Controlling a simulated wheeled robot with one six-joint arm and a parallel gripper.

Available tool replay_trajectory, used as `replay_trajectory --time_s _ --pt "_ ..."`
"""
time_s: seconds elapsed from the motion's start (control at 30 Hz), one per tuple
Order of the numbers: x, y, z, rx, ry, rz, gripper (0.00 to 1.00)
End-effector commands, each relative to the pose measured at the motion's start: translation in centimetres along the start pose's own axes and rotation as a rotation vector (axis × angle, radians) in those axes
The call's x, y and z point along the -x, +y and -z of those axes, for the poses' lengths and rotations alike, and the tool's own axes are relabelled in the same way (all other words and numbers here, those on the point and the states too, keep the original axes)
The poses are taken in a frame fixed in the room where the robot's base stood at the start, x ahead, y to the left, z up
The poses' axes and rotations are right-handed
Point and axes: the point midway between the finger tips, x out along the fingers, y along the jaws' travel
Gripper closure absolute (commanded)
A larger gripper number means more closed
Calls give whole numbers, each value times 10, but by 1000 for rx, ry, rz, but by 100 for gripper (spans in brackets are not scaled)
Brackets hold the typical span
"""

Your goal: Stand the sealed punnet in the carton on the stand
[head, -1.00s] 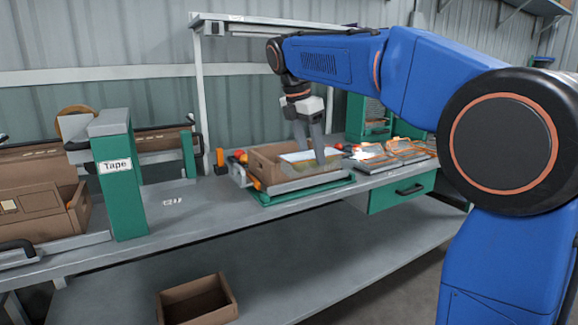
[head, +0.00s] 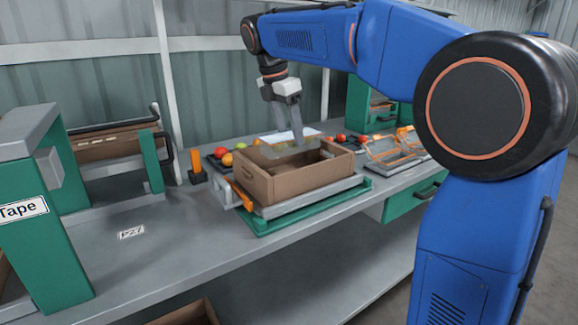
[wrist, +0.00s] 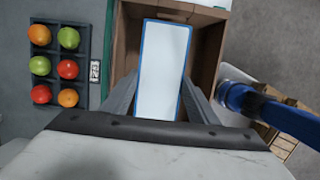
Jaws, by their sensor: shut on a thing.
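My gripper (head: 290,136) is shut on the sealed punnet (head: 288,149), a clear shallow tub, and holds it over the rear part of the open carton. In the wrist view my gripper's fingers (wrist: 160,82) flank the punnet's long sides, and its pale, blue-edged lid (wrist: 162,62) lies within the carton's outline. The brown carton (head: 310,182) sits open on the grey and green stand (head: 310,207); its wall also shows in the wrist view (wrist: 125,45). I cannot tell whether the punnet's underside is clear of the carton's rim.
A dark tray of red, green and orange fruit (wrist: 53,66) stands beside the carton. Wire racks (head: 390,150) stand to its right. The green tape machine (head: 45,225) is at the left. The bench (head: 165,255) between machine and stand is mostly clear.

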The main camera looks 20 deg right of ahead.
Motion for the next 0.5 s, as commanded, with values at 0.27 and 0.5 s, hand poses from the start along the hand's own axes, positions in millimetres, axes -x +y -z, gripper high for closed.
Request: replay_trajectory --time_s 0.27,0.5 --pt "-36 0 10 0 0 0 67" --pt "-53 0 15 0 0 1 67"
